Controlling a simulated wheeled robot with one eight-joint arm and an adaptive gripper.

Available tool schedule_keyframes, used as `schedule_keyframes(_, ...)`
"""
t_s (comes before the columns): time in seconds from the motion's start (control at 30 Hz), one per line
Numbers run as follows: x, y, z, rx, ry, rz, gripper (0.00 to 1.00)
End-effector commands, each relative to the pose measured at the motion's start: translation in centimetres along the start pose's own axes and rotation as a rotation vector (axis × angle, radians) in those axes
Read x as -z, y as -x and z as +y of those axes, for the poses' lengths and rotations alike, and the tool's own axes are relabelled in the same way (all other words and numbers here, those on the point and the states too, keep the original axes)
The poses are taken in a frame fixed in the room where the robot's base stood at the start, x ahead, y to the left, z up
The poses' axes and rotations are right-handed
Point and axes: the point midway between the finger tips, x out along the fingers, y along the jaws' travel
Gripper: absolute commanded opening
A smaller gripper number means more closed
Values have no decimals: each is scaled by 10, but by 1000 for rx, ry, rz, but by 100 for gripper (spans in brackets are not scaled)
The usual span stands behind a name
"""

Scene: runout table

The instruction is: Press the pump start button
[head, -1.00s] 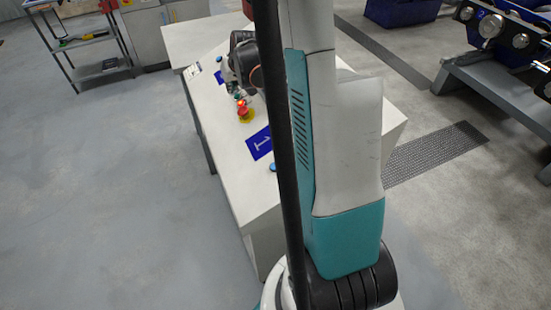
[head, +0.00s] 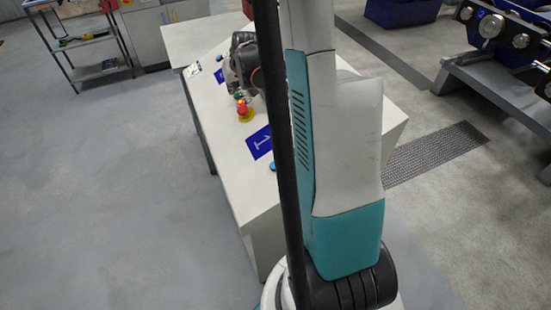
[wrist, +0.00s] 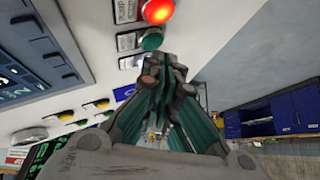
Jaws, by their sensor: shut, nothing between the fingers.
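In the wrist view, a green button (wrist: 150,40) sits on a light grey panel face, with a lit red button (wrist: 157,10) beside it. Small label plates (wrist: 126,41) lie beside the buttons; I cannot read their text surely. My gripper (wrist: 167,72) is shut and empty. Its fingertips appear close below the green button in the picture, and I cannot tell whether they touch anything. In the head view, my wrist is over the far part of the console (head: 230,170), partly hidden behind my arm.
A red mushroom button on a yellow base (head: 246,114), a blue sign (head: 259,142) and a blue button (head: 273,167) are on the console. Open floor lies left of the console.

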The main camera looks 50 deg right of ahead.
Motion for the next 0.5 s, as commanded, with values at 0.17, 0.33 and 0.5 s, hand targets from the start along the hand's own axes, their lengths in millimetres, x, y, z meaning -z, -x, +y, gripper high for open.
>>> schedule_keyframes(0.17, 0, -1, 0, 0, 0, 0, 0)
schedule_keyframes(0.33, -2, -2, 1, 0, 0, 0, 0)
schedule_keyframes(0.5, -2, -3, 2, 0, 0, 0, 0)
